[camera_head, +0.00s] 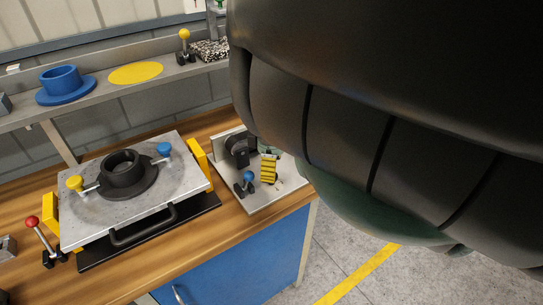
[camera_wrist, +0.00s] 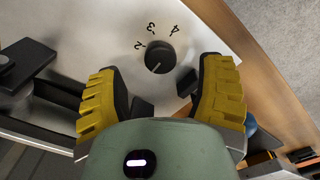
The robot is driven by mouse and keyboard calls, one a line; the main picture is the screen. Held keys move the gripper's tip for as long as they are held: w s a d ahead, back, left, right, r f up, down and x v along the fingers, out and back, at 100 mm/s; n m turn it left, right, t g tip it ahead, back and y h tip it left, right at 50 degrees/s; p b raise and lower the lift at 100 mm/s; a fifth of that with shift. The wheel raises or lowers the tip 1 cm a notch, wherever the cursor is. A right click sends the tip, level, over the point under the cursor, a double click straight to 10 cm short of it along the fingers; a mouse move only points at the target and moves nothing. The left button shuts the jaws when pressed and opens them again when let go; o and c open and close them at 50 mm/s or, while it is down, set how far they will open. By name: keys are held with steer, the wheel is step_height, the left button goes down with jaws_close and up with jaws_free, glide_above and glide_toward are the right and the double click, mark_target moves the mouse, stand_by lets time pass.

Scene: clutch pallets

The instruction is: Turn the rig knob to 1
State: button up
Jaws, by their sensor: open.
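The rig knob (camera_wrist: 159,57) is a round black dial on a light plate (camera_wrist: 215,45) in the wrist view. The numerals 2, 3 and 4 show around its upper side; no numeral 1 is visible. A small pale mark on the knob points toward the lower left. My gripper (camera_wrist: 162,82) is open, its yellow-padded fingers on either side of and just below the knob in the picture, with nothing between them. In the head view, yellow finger pads of my gripper (camera_head: 269,170) show over the rig plate (camera_head: 262,205); the knob cannot be made out there.
A blue-ball lever (camera_head: 246,180) and a black round fixture (camera_head: 237,149) stand close to my gripper on the rig. A grey pallet (camera_head: 190,178) with a black flanged part (camera_head: 125,177) lies left on the wooden bench (camera_head: 232,222). My arm blocks the head view's right side.

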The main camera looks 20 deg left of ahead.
step_height(320, 180, up, 3)
steer(key=shift+f, duration=0.2)
steer(key=shift+r, duration=0.75)
